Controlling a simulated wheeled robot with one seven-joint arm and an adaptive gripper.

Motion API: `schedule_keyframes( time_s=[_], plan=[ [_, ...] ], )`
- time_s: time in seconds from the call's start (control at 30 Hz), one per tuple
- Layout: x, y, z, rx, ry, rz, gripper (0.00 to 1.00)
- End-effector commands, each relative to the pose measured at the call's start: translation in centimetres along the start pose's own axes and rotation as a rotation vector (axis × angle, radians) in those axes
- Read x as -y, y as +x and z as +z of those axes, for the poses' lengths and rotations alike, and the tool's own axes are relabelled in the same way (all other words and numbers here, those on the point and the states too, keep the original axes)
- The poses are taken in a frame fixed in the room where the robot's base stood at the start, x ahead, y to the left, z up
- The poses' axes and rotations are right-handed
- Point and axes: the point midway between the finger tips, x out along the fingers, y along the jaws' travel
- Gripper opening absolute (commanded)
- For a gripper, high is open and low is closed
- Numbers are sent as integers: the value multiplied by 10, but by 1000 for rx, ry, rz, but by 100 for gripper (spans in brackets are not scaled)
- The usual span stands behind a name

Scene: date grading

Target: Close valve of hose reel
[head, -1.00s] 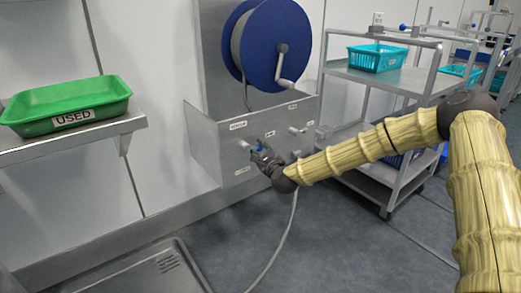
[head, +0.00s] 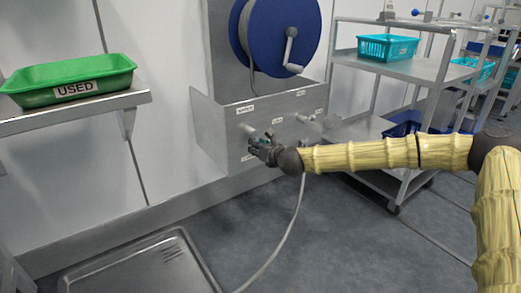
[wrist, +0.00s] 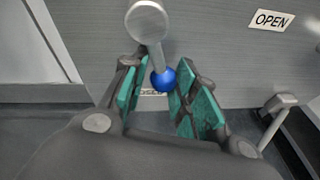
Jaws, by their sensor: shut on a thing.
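The hose reel (head: 264,35) is a blue drum with a crank, mounted on the wall above a grey metal panel (head: 213,130). The valve is a grey lever (wrist: 150,35) with a blue ball tip (wrist: 163,79). My gripper (head: 259,146) is at the panel's front; in the wrist view its green-padded fingers (wrist: 160,98) are shut around the ball end. The lever points down the wrist picture towards a partly hidden label (wrist: 152,92) that seems to read CLOSED. The OPEN label (wrist: 271,21) is at upper right. In the head view my fingers hide most of the lever.
A green USED bin (head: 70,78) stands on a wall shelf (head: 60,117) at left. A cart (head: 400,66) with a teal basket (head: 388,47) stands at right. A pale hose (head: 287,232) hangs to the floor near a metal floor basin (head: 140,265).

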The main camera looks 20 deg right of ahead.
Motion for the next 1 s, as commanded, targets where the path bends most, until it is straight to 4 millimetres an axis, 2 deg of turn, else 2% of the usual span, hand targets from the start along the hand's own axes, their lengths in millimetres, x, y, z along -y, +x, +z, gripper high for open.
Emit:
schedule_keyframes(
  time_s=[0.03, 0.43, 1.0],
  plan=[
    [8, 1, 9, 14, 46, -7, 0],
    [-5, -1, 6, -29, 311, 56, 0],
    [-13, -1, 6, -47, 403, 82, 0]
  ],
)
